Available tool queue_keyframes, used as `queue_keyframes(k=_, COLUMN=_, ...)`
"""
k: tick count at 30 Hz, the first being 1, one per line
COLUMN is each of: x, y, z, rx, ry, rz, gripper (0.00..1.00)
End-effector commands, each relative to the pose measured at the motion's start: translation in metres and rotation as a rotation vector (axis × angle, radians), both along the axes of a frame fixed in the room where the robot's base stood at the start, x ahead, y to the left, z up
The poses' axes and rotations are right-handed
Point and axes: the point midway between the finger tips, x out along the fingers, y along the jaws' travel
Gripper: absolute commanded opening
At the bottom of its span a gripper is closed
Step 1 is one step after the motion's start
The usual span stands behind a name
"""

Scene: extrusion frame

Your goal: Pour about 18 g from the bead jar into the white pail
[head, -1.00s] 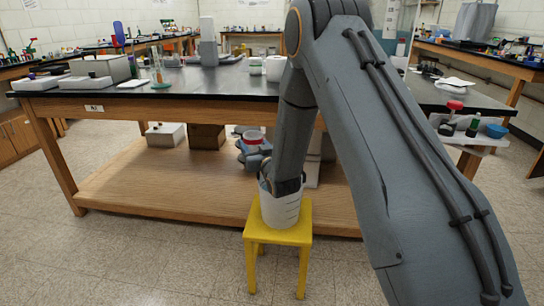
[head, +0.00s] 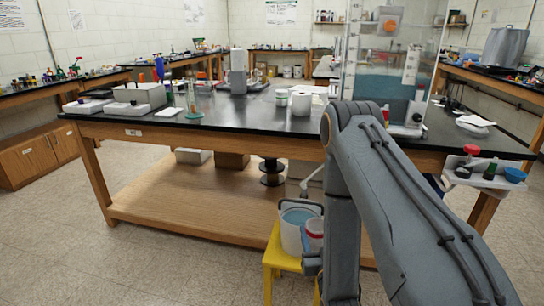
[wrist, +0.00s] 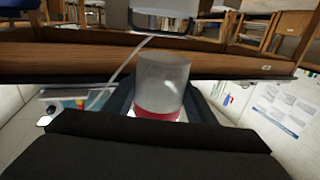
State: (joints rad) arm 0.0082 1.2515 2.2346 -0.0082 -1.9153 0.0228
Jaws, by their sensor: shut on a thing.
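The white pail (head: 290,238) stands upright on a yellow stool (head: 274,262) in front of the bench in the head view. Its wire handle is raised and its inside looks bluish; I cannot tell what is in it. The bead jar (head: 314,229), pale with a red band near its top, looks roughly upright just right of the pail and overlaps it in the picture. I cannot tell whether they touch. My gripper (wrist: 160,108) is shut on the jar (wrist: 162,80) in the wrist view; no beads can be made out. My arm hides much of the gripper in the head view.
The black-topped bench (head: 230,117) with a wooden lower shelf (head: 180,200) stands behind the stool. A white container (head: 301,104) and a clear tank (head: 385,75) are on it. Open floor (head: 130,265) lies left of the stool.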

Motion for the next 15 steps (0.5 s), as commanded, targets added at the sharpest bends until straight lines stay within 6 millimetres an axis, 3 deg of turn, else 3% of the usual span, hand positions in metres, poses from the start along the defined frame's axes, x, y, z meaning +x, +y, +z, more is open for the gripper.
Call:
queue_keyframes(k=5, x=0.045, y=-0.014, z=-0.008, rx=0.016, ry=-0.009, rz=-0.001, gripper=0.27)
queue_keyframes(k=15, x=0.157, y=-0.059, z=-0.008, rx=0.021, ry=-0.009, rz=0.009, gripper=0.27)
